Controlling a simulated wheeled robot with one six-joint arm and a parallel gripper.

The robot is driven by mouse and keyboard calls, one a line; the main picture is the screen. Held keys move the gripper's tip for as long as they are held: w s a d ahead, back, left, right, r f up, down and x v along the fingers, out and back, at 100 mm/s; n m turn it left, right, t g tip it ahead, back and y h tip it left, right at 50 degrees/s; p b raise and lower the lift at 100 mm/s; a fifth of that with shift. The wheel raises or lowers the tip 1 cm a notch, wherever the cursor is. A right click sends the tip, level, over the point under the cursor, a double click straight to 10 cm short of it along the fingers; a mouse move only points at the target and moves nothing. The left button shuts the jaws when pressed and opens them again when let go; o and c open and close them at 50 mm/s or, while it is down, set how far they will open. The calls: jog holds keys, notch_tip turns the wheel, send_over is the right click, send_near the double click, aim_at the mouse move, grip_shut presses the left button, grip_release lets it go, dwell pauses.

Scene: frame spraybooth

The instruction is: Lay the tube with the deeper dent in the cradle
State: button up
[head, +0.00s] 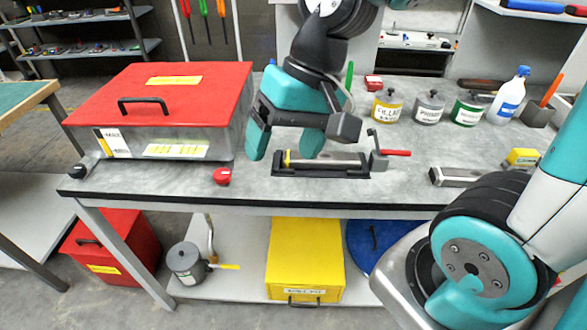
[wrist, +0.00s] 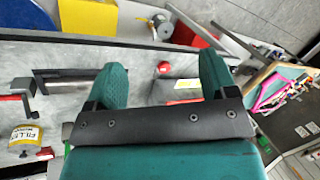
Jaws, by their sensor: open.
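A grey metal tube (head: 328,159) lies in the black cradle (head: 322,172) on the bench, with a yellow mark at its left end. A clamp with a red handle (head: 396,153) stands at the cradle's right end. The cradle also shows at the left of the wrist view (wrist: 40,80), partly behind a finger. I cannot make out any dents. My gripper (head: 285,148) is open and empty, just above and left of the cradled tube.
A red-lidded box (head: 165,85) fills the bench's left side. A red knob (head: 222,176) is at the front edge. Labelled jars (head: 429,106) and a spray bottle (head: 511,95) stand at the back right. A yellow case (head: 304,255) is on the lower shelf.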

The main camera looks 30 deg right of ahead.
jog(key=s+a+r+n, duration=0.1)
jog(key=s+a+n, duration=0.2)
jog(key=s+n, duration=0.4)
jog(key=shift+r+n+g, duration=0.15)
jog(key=shift+n+g, duration=0.15)
jog(key=shift+n, duration=0.2)
jog(key=shift+a, duration=0.15)
jog(key=shift+c, duration=0.3)
